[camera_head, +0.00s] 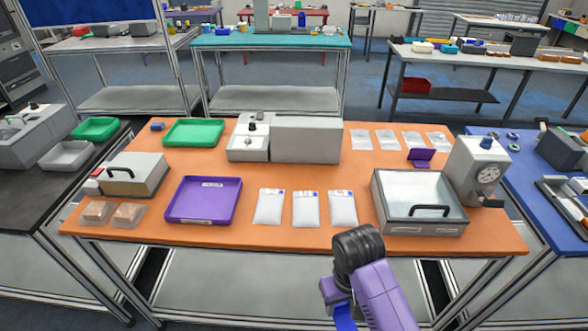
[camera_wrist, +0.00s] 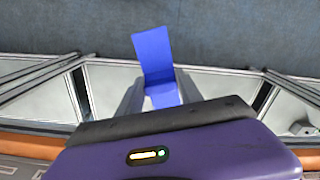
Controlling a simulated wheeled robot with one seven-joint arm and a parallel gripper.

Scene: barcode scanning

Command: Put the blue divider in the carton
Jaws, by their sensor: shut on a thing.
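The blue divider (camera_wrist: 153,55) is a flat, bent blue sheet, seen in the wrist view held between the fingers of my gripper (camera_wrist: 155,98). In the head view, part of the divider (camera_head: 343,316) shows below my gripper (camera_head: 335,297), in front of the orange table's near edge, and the rest is cut off by the frame bottom. My gripper is shut on the divider. I cannot make out a carton in either view.
The orange table (camera_head: 205,240) holds a purple tray (camera_head: 203,215), a green tray (camera_head: 194,132), several white pouches (camera_head: 305,210), a grey lidded box (camera_head: 418,205) and a dial device (camera_head: 484,172). Bare tabletop lies between the pouches and the grey machine (camera_head: 307,139).

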